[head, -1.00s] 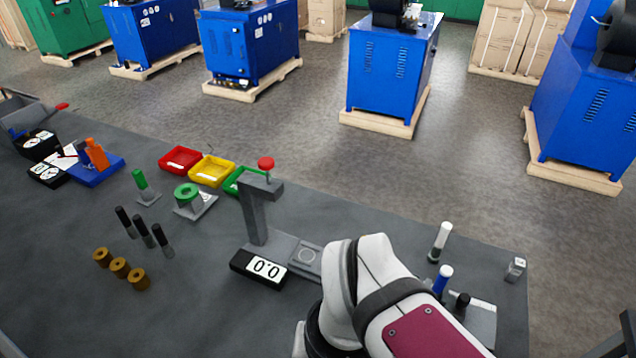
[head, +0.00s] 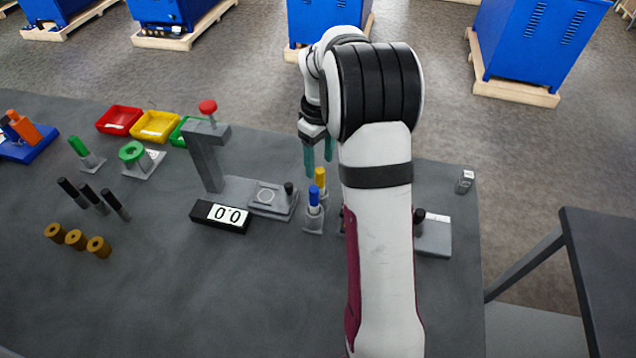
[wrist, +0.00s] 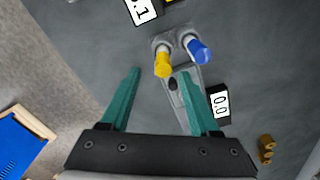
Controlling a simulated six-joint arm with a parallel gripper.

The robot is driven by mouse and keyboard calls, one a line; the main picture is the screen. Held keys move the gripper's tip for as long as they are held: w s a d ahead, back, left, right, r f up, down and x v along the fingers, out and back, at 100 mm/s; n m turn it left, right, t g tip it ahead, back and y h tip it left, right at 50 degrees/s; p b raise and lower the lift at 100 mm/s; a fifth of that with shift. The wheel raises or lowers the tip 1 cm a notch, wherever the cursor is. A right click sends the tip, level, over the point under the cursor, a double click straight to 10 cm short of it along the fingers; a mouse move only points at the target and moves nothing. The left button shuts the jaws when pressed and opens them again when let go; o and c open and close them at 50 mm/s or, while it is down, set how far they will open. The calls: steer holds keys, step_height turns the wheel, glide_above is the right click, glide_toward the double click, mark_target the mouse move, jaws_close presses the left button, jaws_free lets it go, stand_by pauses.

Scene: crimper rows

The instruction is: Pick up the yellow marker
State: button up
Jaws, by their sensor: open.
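The yellow marker (head: 320,176) stands upright in a small grey holder (head: 313,226), beside the blue marker (head: 314,198). In the wrist view, the yellow marker (wrist: 162,63) shows between and just beyond the fingertips, with the blue marker (wrist: 200,50) to its right. My gripper (head: 319,160) points down above the yellow marker, its teal fingers apart and empty. The fingers also show in the wrist view (wrist: 160,75), on either side of the marker's line. I cannot tell the exact height gap.
A grey press stand (head: 207,160) and a black display (head: 220,216) reading 0.0 stand to the left. My arm hides part of the table's right side.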

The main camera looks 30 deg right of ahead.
mark_target(320, 170)
steer(key=f, duration=0.5)
steer(key=shift+s+a+f, duration=0.15)
steer(key=shift+s, duration=0.2)
jaws_close()
